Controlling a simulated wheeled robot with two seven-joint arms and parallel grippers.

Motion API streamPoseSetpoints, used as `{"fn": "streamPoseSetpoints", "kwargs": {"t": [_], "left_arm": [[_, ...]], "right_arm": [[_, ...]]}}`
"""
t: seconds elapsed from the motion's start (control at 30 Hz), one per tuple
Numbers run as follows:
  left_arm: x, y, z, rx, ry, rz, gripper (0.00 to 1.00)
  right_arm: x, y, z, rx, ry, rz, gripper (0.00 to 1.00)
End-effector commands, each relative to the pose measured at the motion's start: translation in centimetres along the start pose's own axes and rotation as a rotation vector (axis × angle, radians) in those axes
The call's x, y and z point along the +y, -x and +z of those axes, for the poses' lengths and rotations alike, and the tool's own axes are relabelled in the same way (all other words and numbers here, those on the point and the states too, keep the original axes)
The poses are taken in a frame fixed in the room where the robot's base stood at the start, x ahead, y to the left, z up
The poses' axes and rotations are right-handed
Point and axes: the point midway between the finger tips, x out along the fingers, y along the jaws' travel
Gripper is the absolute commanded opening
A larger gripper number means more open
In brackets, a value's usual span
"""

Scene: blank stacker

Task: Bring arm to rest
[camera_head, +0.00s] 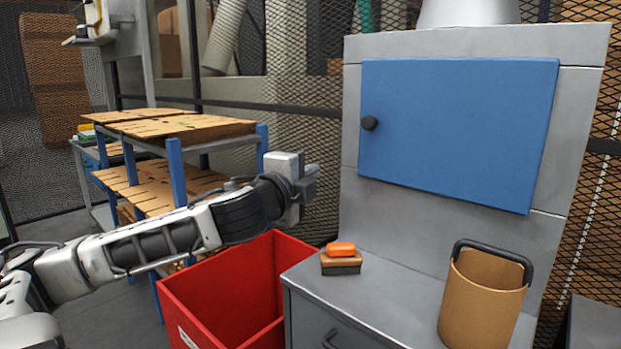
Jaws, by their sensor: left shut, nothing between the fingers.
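My left arm comes in from the left, stretched out over the red bin. My left gripper (297,186) is at its end, shut and empty, in front of the mesh fence and left of the grey cabinet. It touches nothing that I can see. My right gripper is not in view.
Below stands an open red bin (292,253), next to a grey cabinet (398,290) with a blue door (455,130). On its ledge are an orange-topped brush (341,265) and a tan bucket (482,300). A blue-legged rack (176,172) with boards stands behind my arm.

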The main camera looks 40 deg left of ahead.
Motion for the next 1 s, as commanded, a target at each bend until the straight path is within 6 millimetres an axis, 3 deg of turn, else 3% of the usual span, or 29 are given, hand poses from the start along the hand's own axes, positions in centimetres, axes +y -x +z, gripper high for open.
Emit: {"fn": "streamPoseSetpoints", "kwargs": {"t": [0.33, 0.43, 0.57, 0.67, 0.8, 0.9, 1.0], "left_arm": [[0.2, 0.2, 0.1, -0.002, 0.003, 0.004, 0.00], [2.2, 0.4, 0.4, -0.019, 0.039, 0.044, 0.00], [8.9, 1.8, 0.8, -0.080, 0.166, 0.182, 0.00], [15.9, 4.4, 0.5, -0.154, 0.307, 0.337, 0.00], [24.9, 9.9, -1.5, -0.271, 0.507, 0.567, 0.00], [29.6, 14.3, -3.8, -0.355, 0.635, 0.718, 0.00], [32.6, 18.1, -6.0, -0.422, 0.735, 0.837, 0.00]], "right_arm": [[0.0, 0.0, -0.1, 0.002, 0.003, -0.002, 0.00], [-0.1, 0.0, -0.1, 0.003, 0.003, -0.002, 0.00], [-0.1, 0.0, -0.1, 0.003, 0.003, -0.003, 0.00], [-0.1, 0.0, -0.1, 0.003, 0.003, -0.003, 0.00], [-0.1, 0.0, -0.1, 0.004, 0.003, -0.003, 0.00], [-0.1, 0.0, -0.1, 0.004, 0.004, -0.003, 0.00], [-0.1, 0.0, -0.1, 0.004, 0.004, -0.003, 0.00]]}}
